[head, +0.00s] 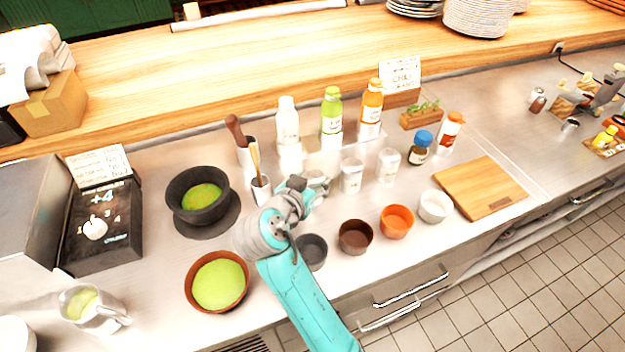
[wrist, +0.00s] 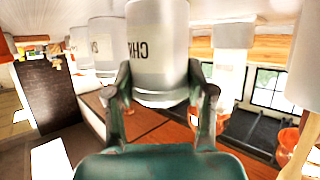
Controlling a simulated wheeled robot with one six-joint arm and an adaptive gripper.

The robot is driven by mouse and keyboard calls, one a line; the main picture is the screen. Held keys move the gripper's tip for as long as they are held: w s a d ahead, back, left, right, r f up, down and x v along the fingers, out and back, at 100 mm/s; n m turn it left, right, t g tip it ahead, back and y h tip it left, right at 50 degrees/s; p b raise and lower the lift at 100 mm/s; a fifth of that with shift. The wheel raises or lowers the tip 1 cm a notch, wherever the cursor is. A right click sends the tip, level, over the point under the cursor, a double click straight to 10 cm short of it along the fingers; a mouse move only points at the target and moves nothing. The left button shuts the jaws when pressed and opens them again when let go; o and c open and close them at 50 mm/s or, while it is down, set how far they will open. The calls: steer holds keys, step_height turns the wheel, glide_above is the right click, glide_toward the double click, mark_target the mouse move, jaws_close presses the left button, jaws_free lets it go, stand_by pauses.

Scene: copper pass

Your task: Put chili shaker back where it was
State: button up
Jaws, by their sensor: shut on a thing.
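My gripper (head: 308,187) is shut on a pale shaker (head: 318,180), and its fingers (wrist: 165,92) sit on both sides of it in the wrist view. The held chili shaker (wrist: 160,45) is whitish grey with a dark, partly visible label that seems to begin "CHI". In the head view my gripper covers much of it, and I cannot tell whether its base touches the counter. Two similar pale shakers stand to its right, one near (head: 351,176) and one farther right (head: 388,164). Similar shakers also show at the left in the wrist view (wrist: 104,46).
Behind stand a white bottle (head: 288,122), a green bottle (head: 331,112) and an orange bottle (head: 371,103). A utensil cup (head: 261,188) and a dark mortar (head: 202,212) are left. In front are a dark bowl (head: 312,252), a brown bowl (head: 355,237) and an orange bowl (head: 396,222).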

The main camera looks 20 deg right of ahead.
steer(key=shift+f, duration=0.15)
steer(key=o, duration=1.2)
steer(key=shift+r, duration=0.2)
steer(key=v, duration=1.2)
steer(key=shift+f, duration=0.1)
